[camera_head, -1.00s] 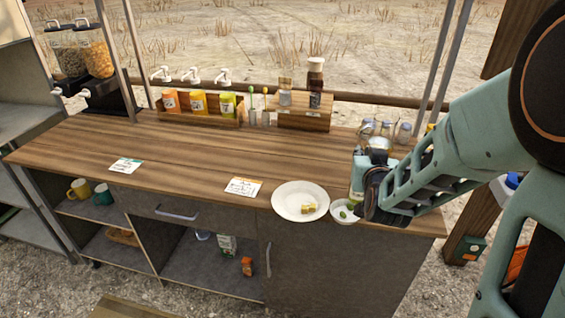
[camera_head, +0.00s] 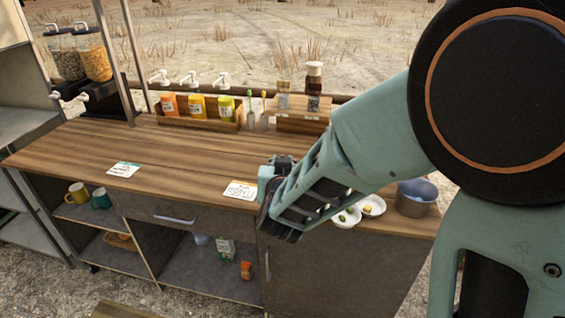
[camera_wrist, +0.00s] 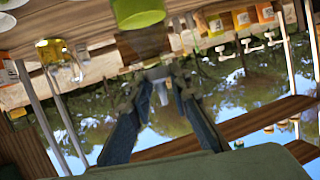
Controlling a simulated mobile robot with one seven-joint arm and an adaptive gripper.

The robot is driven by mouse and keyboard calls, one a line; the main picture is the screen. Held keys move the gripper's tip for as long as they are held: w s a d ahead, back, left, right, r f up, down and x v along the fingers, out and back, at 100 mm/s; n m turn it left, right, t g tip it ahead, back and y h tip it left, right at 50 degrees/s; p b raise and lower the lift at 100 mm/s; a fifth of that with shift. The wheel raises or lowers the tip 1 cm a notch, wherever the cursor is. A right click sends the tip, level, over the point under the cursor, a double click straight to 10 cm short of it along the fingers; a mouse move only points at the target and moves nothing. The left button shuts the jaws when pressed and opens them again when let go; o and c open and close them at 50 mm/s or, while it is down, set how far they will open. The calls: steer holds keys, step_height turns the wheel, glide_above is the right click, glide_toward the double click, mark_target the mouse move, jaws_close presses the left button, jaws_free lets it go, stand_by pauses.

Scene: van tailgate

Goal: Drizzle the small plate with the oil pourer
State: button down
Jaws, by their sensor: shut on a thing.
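My gripper (camera_head: 271,174) is above the front edge of the counter, near the white card. In the wrist view my gripper (camera_wrist: 160,84) has its fingers closed around a small pale, spout-like piece, apparently part of the oil pourer (camera_wrist: 161,92). Most of the pourer is hidden, and its tilt is hard to tell. The wrist picture is upside down and tilted. The white plate with pale yellow pieces is hidden behind my arm in the head view. I cannot see any oil flowing.
Pump bottles (camera_head: 197,106) and a wooden stand (camera_head: 302,122) line the back. The left counter (camera_head: 75,145) is mostly clear, apart from a card (camera_head: 124,169).

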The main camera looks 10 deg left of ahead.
steer(key=shift+w+d+f+m+g+y+b, duration=0.4)
steer(key=shift+d+f+m+g+y+b, duration=0.3)
steer(key=shift+m, duration=0.4)
steer(key=shift+w+d+f+m+p, duration=0.1)
steer(key=shift+d+m+p, duration=0.2)
steer(key=shift+m+p, duration=0.1)
steer(key=d+f+m+g+y+p, duration=0.1)
steer(key=f+m+p, duration=0.1)
steer(key=w+d+f+m+y+p, duration=0.1)
steer(key=f+m+y+p, duration=0.1)
steer(key=f+p, duration=0.1)
steer(key=w+d+f+m+g+y+p, duration=0.1)
steer(key=d+f+m+y+p, duration=0.1)
steer(key=p, duration=0.1)
steer(key=shift+w+d+f+g, duration=0.1)
steer(key=shift+w+f+g, duration=0.05)
steer(key=shift+f+g, duration=0.15)
step_height(320, 180, down, 2)
steer(key=m+y, duration=0.1)
steer(key=m, duration=0.1)
steer(key=shift+f+m+y, duration=0.1)
steer(key=shift+m+y, duration=0.2)
steer(key=shift+m, duration=0.1)
steer(key=shift+f+m+y+b, duration=0.3)
steer(key=shift+f+m+y, duration=0.35)
steer(key=shift+m, duration=0.15)
steer(key=shift+a, duration=0.55)
steer(key=shift+s+d, duration=0.15)
steer(key=shift+s, duration=0.05)
